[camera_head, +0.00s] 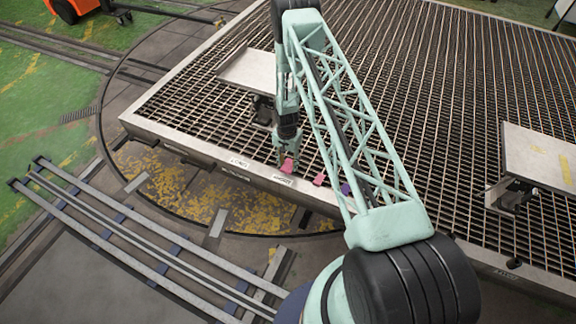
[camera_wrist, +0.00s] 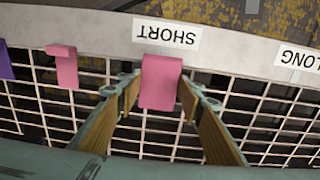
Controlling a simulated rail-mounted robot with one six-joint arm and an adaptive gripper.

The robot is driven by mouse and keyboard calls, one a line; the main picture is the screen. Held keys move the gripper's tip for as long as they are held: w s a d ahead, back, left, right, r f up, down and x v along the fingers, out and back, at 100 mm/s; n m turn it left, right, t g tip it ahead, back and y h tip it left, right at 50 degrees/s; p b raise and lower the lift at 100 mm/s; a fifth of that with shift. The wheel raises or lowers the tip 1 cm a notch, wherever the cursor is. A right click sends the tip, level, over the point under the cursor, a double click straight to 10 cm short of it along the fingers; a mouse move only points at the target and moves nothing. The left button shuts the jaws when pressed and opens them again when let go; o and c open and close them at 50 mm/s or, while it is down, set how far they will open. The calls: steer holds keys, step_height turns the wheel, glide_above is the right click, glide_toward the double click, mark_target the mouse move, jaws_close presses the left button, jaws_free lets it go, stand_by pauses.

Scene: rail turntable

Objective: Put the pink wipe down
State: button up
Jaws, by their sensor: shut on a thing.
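My gripper (camera_head: 287,158) is low at the near edge of the grating, its fingers on either side of a pink wipe (camera_head: 289,166). In the wrist view this pink wipe (camera_wrist: 161,82) sits between the wooden finger pads, and the gripper is shut on it. Its upper end overlaps the pale rim (camera_wrist: 100,35), just below the label reading SHORT (camera_wrist: 166,35). I cannot tell whether it touches the rim. A second pink wipe (camera_wrist: 66,68) hangs at the rim to the left in the wrist view; it also shows in the head view (camera_head: 319,179).
A purple wipe (camera_wrist: 5,62) is at the left edge of the wrist view. A label reading LONG (camera_wrist: 298,58) is to the right. Flat pale plates stand on the grating at left (camera_head: 250,70) and right (camera_head: 540,155). Much of the grating (camera_head: 450,70) is clear.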

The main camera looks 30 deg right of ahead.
mark_target(288, 165)
steer(key=shift+f+b, duration=0.5)
steer(key=shift+f, duration=0.2)
steer(key=o, duration=0.9)
steer(key=shift+o, duration=0.2)
steer(key=shift+r, duration=0.25)
steer(key=shift+r+p, duration=0.35)
steer(key=shift+p, duration=0.2)
step_height(288, 165, up, 12)
steer(key=p, duration=0.1)
steer(key=shift+w+a, duration=0.1)
steer(key=shift+w, duration=0.05)
stand_by(0.4)
